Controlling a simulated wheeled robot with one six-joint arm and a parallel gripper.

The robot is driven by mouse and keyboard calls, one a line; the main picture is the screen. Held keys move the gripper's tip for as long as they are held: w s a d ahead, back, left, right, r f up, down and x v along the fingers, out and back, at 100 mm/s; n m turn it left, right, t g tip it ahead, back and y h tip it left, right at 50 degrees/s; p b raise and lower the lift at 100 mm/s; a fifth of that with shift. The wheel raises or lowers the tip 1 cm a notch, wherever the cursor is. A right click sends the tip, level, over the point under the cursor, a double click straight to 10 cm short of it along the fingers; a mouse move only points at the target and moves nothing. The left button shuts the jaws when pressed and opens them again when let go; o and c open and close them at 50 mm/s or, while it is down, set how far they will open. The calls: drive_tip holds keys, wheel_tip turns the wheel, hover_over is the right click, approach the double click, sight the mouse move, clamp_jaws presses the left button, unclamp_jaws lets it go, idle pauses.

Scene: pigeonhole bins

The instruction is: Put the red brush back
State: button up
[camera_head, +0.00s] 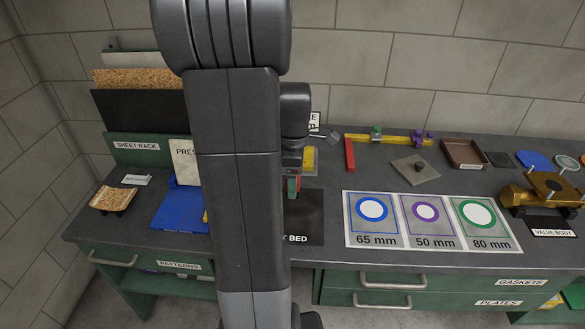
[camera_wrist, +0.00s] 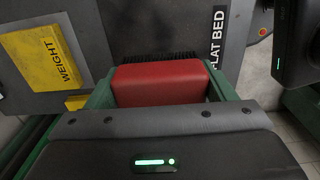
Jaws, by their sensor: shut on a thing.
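The red brush (camera_wrist: 162,82) is a red block with dark bristles along its far edge in the wrist view. My gripper (camera_wrist: 160,90) is shut on it, with a green finger at each side. In the head view my gripper (camera_head: 293,187) is mostly hidden behind my arm, over the black flat bed mat (camera_head: 309,222). Only a small red patch shows between its fingers there. I cannot tell whether the bristles touch the mat. The flat bed label also shows beside the brush in the wrist view.
A yellow weight (camera_wrist: 57,62) lies left of the brush. A blue press (camera_head: 180,210) stands left of my arm. Gasket cards (camera_head: 430,241), a yellow bar tool (camera_head: 400,139), a brown tray (camera_head: 463,154) and a brass valve body (camera_head: 530,200) occupy the right of the bench.

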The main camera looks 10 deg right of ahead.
sight(293, 211)
drive_tip(key=shift+s+a, duration=0.25)
drive_tip(key=shift+d+f+b, duration=0.1)
drive_tip(key=shift+f+b, duration=2.65)
drive_tip(key=shift+f, duration=1.3)
drive_tip(key=shift+f+b, duration=0.3)
drive_tip(key=shift+f, duration=0.1)
drive_tip(key=o, duration=0.9)
drive_tip(key=o, duration=0.3)
drive_tip(key=shift+o, duration=0.2)
